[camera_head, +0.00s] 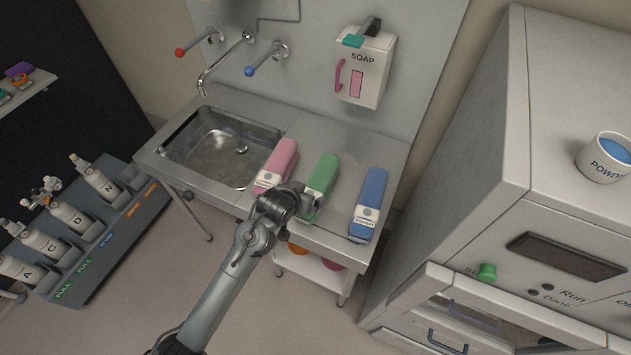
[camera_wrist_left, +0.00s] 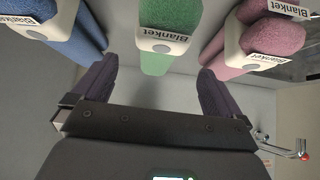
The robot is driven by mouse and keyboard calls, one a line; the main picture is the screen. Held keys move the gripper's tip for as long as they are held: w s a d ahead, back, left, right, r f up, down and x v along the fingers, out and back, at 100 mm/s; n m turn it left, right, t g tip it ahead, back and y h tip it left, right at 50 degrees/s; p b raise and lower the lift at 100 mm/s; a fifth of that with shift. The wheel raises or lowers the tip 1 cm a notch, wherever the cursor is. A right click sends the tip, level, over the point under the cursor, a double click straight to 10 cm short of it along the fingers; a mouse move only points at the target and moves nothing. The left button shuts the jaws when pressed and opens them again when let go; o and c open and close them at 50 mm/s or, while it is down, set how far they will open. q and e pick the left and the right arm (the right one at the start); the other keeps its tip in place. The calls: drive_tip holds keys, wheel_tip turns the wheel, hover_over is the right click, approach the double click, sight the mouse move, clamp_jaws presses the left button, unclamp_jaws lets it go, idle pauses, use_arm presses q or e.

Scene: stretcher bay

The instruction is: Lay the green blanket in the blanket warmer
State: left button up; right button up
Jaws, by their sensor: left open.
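The green blanket (camera_head: 323,176) is a rolled bundle with a white label band, lying on the steel counter between the pink blanket (camera_head: 279,162) and the blue blanket (camera_head: 371,196). My left gripper (camera_head: 306,200) is at its near end, and the arm hides part of that end. In the left wrist view the green blanket (camera_wrist_left: 168,18) lies ahead, centred between the spread, empty fingers of my left gripper (camera_wrist_left: 157,75). It looks apart from both fingers. A large cream cabinet (camera_head: 455,150) with "Run" and "Done" lettering stands at the right; no blanket warmer name is readable. My right gripper is out of view.
A steel sink (camera_head: 218,151) is left of the blankets. A soap dispenser (camera_head: 364,68) hangs above them. A powder tub (camera_head: 605,158) stands on the cabinet. A bottle rack (camera_head: 85,265) is at the lower left. Counter space between the green and blue blankets is bare.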

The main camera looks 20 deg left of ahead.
sight(318, 179)
use_arm(q)
drive_tip(key=w, duration=0.1)
drive_tip(key=w+r, duration=0.1)
drive_tip(key=w, duration=0.1)
drive_tip(key=shift+w+r+t, duration=0.25)
drive_tip(key=shift+r+t, duration=0.05)
drive_tip(key=shift+r, duration=0.1)
drive_tip(key=x, duration=0.4)
drive_tip(key=shift+w, duration=0.2)
drive_tip(key=shift+w+f, duration=0.35)
drive_tip(key=shift+w, duration=0.1)
drive_tip(key=shift+w+d+f, duration=0.1)
drive_tip(key=shift+w+f, duration=0.4)
drive_tip(key=shift+f, duration=0.4)
drive_tip(key=shift+w+d+f, duration=0.1)
drive_tip(key=shift+w+f, duration=0.45)
drive_tip(key=shift+f, duration=0.35)
drive_tip(key=shift+w+f, duration=0.45)
drive_tip(key=shift+f, duration=0.05)
drive_tip(key=shift+c, duration=0.3)
drive_tip(key=c, duration=1.2)
drive_tip(key=shift+r, duration=0.15)
drive_tip(key=shift+c, duration=1)
